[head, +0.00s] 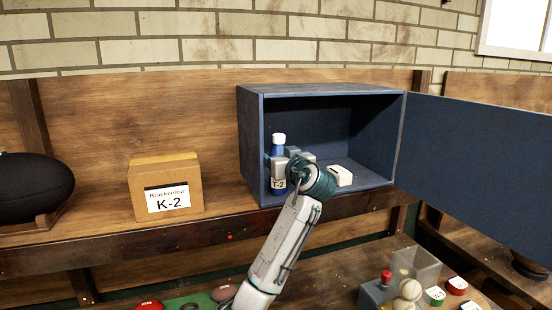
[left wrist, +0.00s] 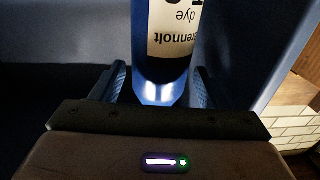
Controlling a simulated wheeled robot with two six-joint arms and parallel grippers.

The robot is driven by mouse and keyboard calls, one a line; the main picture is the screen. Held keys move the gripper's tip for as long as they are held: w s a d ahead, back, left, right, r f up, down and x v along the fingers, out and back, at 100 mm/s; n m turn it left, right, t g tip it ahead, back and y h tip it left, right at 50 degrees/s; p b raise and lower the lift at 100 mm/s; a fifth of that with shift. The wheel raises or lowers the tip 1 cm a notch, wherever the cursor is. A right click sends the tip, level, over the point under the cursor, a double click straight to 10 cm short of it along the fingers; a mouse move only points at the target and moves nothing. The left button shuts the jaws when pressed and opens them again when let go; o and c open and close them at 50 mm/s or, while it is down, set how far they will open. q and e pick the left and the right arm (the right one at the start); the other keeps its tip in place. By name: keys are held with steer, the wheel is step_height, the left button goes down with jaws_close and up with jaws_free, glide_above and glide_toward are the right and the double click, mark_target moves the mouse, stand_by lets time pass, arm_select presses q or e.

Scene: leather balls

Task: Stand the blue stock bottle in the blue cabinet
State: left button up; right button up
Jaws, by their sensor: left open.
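The blue stock bottle (head: 278,146), with a white cap and a cream T-2 label, stands upright inside the blue cabinet (head: 247,140), near its left wall and front opening. My left gripper (head: 283,165) reaches in from the front, at the bottle's body. In the left wrist view the bottle (left wrist: 163,85) rises between the two open fingers of my left gripper (left wrist: 160,85), with a gap showing beside it. The gripper hides part of the bottle in the head view. The cabinet door (head: 475,165) is swung wide open to the right. My right gripper is not in view.
A cardboard K-2 box (head: 165,187) stands on the wooden shelf left of the cabinet. A dark ball (head: 35,188) sits in a stand at the far left. A lower table holds small coloured-lid jars (head: 435,296) and a clear box (head: 415,267). The cabinet's back is mostly free.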

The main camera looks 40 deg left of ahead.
arm_select(q)
steer(key=b+v, duration=0.4)
steer(key=v, duration=0.6)
